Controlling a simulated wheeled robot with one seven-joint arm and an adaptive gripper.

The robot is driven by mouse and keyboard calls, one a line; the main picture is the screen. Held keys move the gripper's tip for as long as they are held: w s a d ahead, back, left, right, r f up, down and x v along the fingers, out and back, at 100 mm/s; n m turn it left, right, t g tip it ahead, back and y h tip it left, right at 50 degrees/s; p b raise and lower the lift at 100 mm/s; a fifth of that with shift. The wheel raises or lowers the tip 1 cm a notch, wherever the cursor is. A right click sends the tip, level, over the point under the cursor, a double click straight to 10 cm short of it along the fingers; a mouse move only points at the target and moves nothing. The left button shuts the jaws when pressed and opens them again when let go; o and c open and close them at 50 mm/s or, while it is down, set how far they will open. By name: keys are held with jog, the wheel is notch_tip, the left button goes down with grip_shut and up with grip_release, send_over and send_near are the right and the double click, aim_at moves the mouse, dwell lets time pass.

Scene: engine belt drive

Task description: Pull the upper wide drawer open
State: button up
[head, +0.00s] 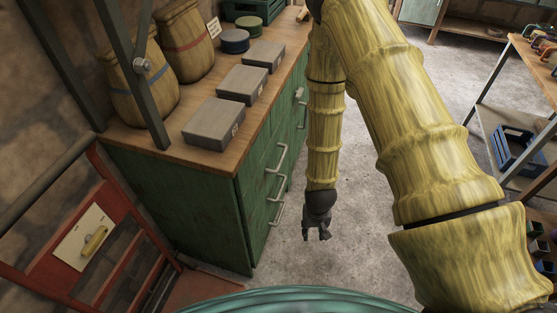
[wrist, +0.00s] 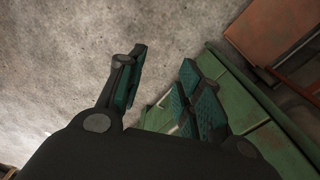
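A green cabinet (head: 178,196) with a wooden top stands left of my arm. Its drawer fronts face right and are steeply foreshortened. The near section has an upper bar handle (head: 279,158) and a lower bar handle (head: 278,212); the drawer fronts look closed. I cannot tell for certain which drawer is the wide one. My gripper (head: 318,234) hangs fingers-down over the floor, right of the handles and apart from them. In the wrist view my gripper (wrist: 164,60) has its fingers spread with nothing between them. Green cabinet panels (wrist: 250,115) show behind the right finger; no handle is clear there.
More handles (head: 299,93) sit farther along the cabinet, partly behind my arm. Grey boxes (head: 214,123) and sacks (head: 184,38) stand on top. A red frame (head: 55,262) is at the near left. A shelf with a blue crate (head: 518,150) stands right. Concrete floor (head: 355,165) is clear between.

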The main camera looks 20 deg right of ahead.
jog(key=w+r+m+b, duration=0.1)
jog(key=w+r, duration=0.3)
jog(key=w, duration=0.5)
jog(key=w+r+m+b, duration=0.1)
jog(key=w+r, duration=0.2)
jog(key=w, duration=0.6)
jog(key=m+y+b, duration=0.2)
send_near(282, 159)
jog(key=shift+t, duration=0.4)
jog(key=f, duration=0.5)
jog(key=a+f, duration=0.1)
jog(key=f, duration=0.2)
jog(key=shift+w+a+f+p, duration=0.15)
jog(key=shift+p, duration=0.15)
grip_shut()
